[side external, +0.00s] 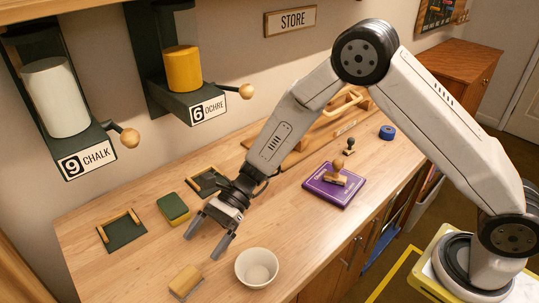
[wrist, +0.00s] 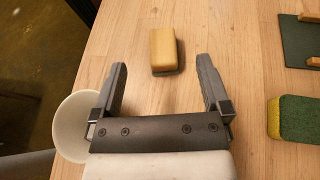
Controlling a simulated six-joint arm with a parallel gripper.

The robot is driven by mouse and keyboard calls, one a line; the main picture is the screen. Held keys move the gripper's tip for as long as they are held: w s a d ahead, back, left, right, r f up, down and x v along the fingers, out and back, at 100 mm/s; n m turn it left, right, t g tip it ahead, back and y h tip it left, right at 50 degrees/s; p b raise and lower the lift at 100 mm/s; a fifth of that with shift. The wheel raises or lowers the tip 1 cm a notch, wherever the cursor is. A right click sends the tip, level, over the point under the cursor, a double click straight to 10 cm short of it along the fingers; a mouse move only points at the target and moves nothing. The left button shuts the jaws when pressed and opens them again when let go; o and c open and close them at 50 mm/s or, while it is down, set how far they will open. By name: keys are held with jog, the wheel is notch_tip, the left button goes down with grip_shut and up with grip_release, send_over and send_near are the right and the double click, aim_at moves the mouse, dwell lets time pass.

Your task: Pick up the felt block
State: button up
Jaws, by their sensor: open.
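The felt block, a tan block with a thin grey layer underneath, lies on the wooden table near its front edge, at the lower left of the side view (side external: 185,279). In the wrist view it shows at the top middle (wrist: 163,48), just beyond the fingertips and roughly centred between them. My gripper (side external: 207,240) is open and empty, above the table, between the block and a green-and-yellow sponge (side external: 173,207). Its two fingers also show in the wrist view (wrist: 161,84), spread wider than the block, with bare table between them.
A white bowl (side external: 243,270) stands close to the right of the block; in the wrist view it is beside the left finger (wrist: 64,127). Dark green trays with wooden bars (side external: 123,233) and a purple book (side external: 318,190) with a stamp are farther off.

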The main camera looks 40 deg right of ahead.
aim_at(183, 279)
jog(key=shift+f, duration=1.1)
jog(key=shift+x, duration=1.3)
jog(key=shift+f, duration=0.1)
jog(key=shift+x, duration=2.55)
jog(key=shift+f, duration=0.1)
grip_shut()
